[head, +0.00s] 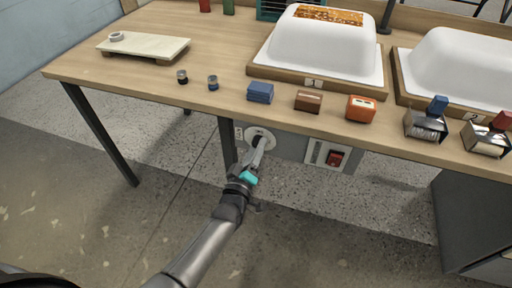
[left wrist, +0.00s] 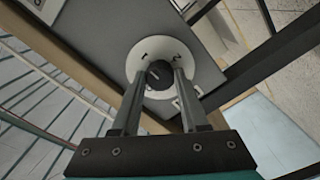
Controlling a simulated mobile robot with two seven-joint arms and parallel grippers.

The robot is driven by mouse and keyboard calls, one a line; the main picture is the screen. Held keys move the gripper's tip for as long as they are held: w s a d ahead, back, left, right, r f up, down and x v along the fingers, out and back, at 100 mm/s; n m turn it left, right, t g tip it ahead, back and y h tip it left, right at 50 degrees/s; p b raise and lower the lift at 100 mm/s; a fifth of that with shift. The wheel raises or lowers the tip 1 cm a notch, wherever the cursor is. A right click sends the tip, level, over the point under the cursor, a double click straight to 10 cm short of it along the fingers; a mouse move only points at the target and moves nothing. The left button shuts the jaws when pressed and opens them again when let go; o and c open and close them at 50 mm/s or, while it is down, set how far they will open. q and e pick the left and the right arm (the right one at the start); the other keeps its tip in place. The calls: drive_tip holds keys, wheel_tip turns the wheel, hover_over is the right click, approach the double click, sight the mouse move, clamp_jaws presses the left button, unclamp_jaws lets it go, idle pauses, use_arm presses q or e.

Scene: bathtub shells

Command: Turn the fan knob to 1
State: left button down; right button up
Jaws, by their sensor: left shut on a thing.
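The fan knob is a small dark round knob (left wrist: 159,74) on a white round dial plate (left wrist: 165,50), which is fixed to a grey panel under the front edge of the workbench. The dial plate also shows in the head view (head: 250,132). My left gripper (left wrist: 160,76) has its two fingers on either side of the knob, shut on it. In the head view my left gripper (head: 258,144) reaches up to the dial and mostly hides the knob. A few dark marks show on the plate, too small to read for certain. My right gripper is out of view.
A red rocker switch (head: 335,158) sits on the panel right of the dial. On the workbench (head: 130,72) above stand small jars, a blue block (head: 260,92), a brown block (head: 308,101), an orange box (head: 361,108) and white tub shells (head: 328,45). The floor below is clear.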

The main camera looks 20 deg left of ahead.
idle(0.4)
use_arm(q)
drive_tip(key=shift+c, duration=2.1)
unclamp_jaws()
drive_tip(key=shift+s, duration=0.15)
drive_tip(key=s+p, duration=0.4)
drive_tip(key=s, duration=1.1)
drive_tip(key=shift+a, duration=0.3)
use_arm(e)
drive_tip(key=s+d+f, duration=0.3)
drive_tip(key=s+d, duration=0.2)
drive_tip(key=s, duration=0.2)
